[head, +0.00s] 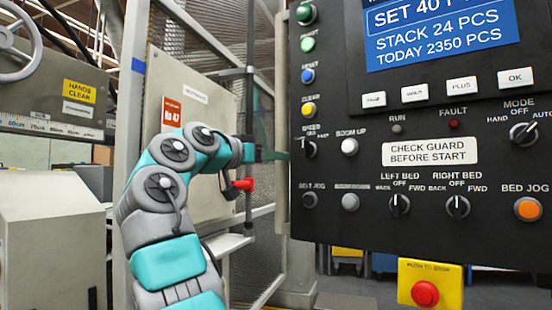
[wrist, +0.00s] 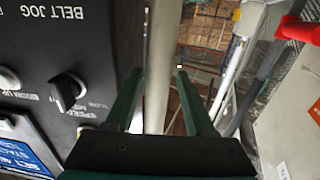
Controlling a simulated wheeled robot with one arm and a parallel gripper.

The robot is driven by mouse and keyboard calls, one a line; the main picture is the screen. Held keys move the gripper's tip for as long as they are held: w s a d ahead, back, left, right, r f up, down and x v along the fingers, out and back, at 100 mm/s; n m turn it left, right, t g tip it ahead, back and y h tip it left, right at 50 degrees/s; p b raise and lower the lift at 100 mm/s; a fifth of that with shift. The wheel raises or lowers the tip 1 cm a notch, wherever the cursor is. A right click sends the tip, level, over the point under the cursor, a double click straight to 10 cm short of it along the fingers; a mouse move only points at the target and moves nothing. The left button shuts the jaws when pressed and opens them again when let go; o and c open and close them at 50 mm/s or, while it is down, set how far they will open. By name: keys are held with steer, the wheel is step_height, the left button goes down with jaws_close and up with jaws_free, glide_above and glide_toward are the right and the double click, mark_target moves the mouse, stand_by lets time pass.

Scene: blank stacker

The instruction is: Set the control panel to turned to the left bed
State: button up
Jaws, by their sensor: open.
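The dark control panel (head: 370,225) fills the right of the head view; part of it shows upside down in the wrist view (wrist: 95,35). The LEFT BED knob (head: 399,204) is black with a pale pointer line, standing about upright toward OFF, between BACK and FWD. It is not in the wrist view. My gripper (wrist: 156,74) is open and empty, its two green fingers apart beside the panel edge, with the pale post behind. In the head view my gripper (head: 275,155) is small at the panel's left edge, up and left of the knob; its fingertips are hard to make out.
The similar RIGHT BED knob (head: 457,206) sits just right of the LEFT BED knob. The speed knob (wrist: 67,90) is the panel control nearest my gripper. A yellow box with a red stop button (head: 425,293) hangs below. A red handle (head: 243,185) is near my arm.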

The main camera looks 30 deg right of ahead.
steer(key=v, duration=0.7)
stand_by(0.3)
